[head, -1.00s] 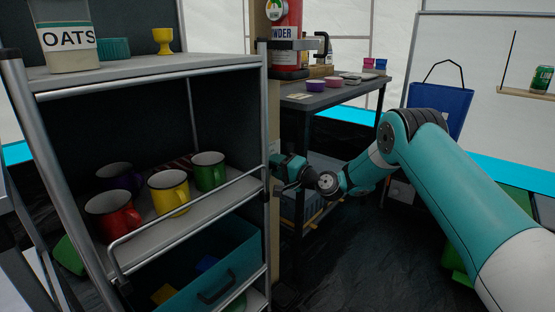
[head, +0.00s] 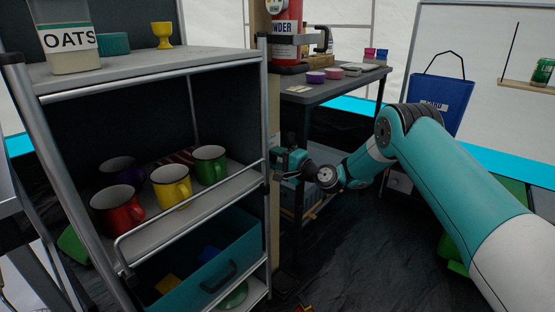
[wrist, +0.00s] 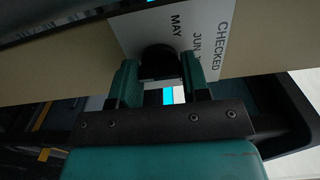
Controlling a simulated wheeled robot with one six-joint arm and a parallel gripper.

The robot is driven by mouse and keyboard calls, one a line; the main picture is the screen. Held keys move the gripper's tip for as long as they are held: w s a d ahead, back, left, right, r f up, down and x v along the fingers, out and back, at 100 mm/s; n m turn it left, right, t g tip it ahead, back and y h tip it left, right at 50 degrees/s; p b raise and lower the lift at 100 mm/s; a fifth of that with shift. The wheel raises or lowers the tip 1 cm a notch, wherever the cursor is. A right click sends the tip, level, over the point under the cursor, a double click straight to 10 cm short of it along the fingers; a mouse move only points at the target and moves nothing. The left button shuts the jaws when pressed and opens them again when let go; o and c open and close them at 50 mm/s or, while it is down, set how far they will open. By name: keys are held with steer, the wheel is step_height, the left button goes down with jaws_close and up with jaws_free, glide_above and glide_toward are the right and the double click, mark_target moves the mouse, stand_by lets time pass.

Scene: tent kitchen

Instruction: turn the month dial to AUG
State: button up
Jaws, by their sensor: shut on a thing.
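The month dial (wrist: 158,60) is a dark round knob on a white plate (wrist: 205,30) on the pale wooden post (wrist: 70,70). The plate reads CHECKED, with MAY and JUN readable next to the knob; the other months are hidden or cut off. My gripper (wrist: 160,76) is shut on the knob, one teal finger on each side. A pointer mark on the dial cannot be made out. In the head view my gripper (head: 278,164) is at the post, just right of the shelf unit; dial and plate are not discernible there.
A metal shelf unit (head: 150,78) with several mugs and an oats jar stands close at left of my gripper. Behind the post is a dark table (head: 335,88) with small bowls. A red powder extinguisher (head: 287,35) is above the gripper. Dark floor is open at centre right.

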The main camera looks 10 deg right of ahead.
steer(key=o, duration=0.9)
steer(key=b+v, duration=0.7)
steer(key=v, duration=1)
steer(key=shift+s+d+b, duration=0.15)
steer(key=shift+s+b, duration=0.05)
steer(key=shift+b, duration=0.15)
